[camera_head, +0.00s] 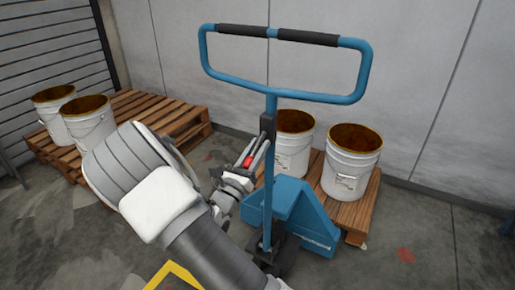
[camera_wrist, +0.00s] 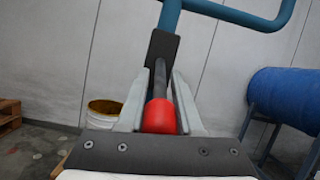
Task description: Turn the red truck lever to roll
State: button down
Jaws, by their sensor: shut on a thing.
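The red truck lever (camera_wrist: 159,115) is a dark rod with a red grip, fixed to a dark plate (camera_wrist: 162,48) on the blue handle column. My gripper (camera_wrist: 157,92) has its two grey fingers on either side of the red grip and is shut on it. In the head view the red grip (camera_head: 248,161) shows between the fingers of my gripper (camera_head: 252,155), just left of the column. The blue pallet truck (camera_head: 300,215) stands upright with its loop handle (camera_head: 282,93) at the top. The lever's far end at the plate is partly hidden in the head view.
Open white buckets (camera_head: 352,165) stand on a wooden pallet (camera_head: 358,212) behind the truck. More buckets (camera_head: 90,125) stand on a pallet (camera_head: 140,104) at left. A blue drum (camera_wrist: 285,95) on a stand is at right in the wrist view.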

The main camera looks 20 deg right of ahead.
dwell(0.5)
jog(key=shift+r+y+p, duration=0.3)
jog(key=shift+r+p, duration=0.1)
jog(key=shift+p, duration=0.8)
jog(key=g+y+p, duration=0.1)
jog(key=p, duration=0.3)
jog(key=r+g+y+p, duration=0.1)
jog(key=g+p, duration=0.1)
jog(key=p, duration=0.3)
jog(key=shift+s+a+r+y, duration=0.2)
jog(key=shift+s+y, duration=0.1)
jog(key=shift+p, duration=0.3)
jog(key=shift+r, duration=0.2)
